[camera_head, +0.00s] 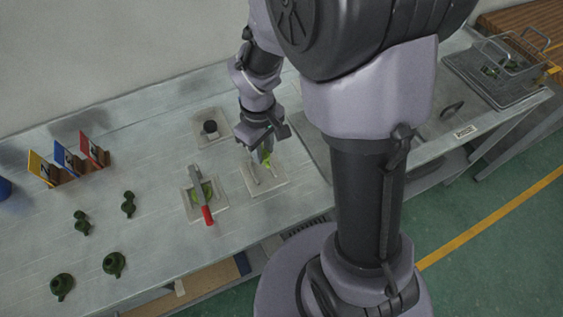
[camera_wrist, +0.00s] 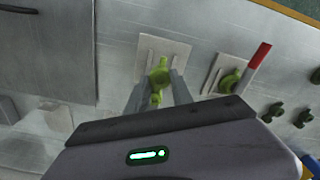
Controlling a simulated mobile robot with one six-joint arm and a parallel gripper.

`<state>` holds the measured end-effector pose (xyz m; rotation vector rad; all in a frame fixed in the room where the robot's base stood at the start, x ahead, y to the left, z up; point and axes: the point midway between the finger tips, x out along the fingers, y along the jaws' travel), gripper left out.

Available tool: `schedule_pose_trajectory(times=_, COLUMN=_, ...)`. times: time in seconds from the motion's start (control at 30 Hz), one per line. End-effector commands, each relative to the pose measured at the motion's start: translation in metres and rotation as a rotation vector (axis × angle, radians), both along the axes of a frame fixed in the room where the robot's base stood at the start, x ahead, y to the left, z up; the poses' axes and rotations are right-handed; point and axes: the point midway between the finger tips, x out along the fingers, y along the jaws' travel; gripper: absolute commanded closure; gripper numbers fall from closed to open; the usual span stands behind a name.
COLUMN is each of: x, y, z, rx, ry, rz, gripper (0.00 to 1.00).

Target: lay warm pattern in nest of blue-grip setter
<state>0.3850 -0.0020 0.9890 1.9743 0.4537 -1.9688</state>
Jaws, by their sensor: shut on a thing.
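My gripper (camera_head: 265,154) is shut on a lime-green pattern (camera_wrist: 158,76), held between the fingertips in the wrist view. The pattern is over a pale square plate (camera_head: 254,188), which also shows in the wrist view (camera_wrist: 148,50). I cannot tell whether the pattern touches the plate. No blue grip shows in either view. That red grip also shows in the wrist view (camera_wrist: 259,56).
Several dark green pieces (camera_head: 114,264) stand on the bench at left. Yellow, blue and red cards (camera_head: 66,159) stand behind them. A wire basket (camera_head: 490,70) is at the far right.

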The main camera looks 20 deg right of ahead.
Motion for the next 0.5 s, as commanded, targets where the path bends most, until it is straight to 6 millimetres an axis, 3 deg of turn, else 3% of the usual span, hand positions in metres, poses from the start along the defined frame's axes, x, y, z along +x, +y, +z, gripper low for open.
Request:
schedule_pose_trajectory(times=0.03, x=-0.001, y=0.000, z=-0.021, rx=0.000, ry=0.004, rz=0.000, gripper=1.00)
schedule_pose_trajectory(times=0.1, x=-0.001, y=0.000, z=-0.037, rx=0.001, ry=0.005, rz=-0.002, gripper=1.00)
schedule_pose_trajectory(times=0.4, x=-0.001, y=0.000, z=-0.084, rx=0.000, ry=0.004, rz=-0.002, gripper=1.00)
schedule_pose_trajectory(times=0.5, x=0.000, y=0.000, z=-0.083, rx=0.000, ry=0.000, rz=-0.002, gripper=1.00)
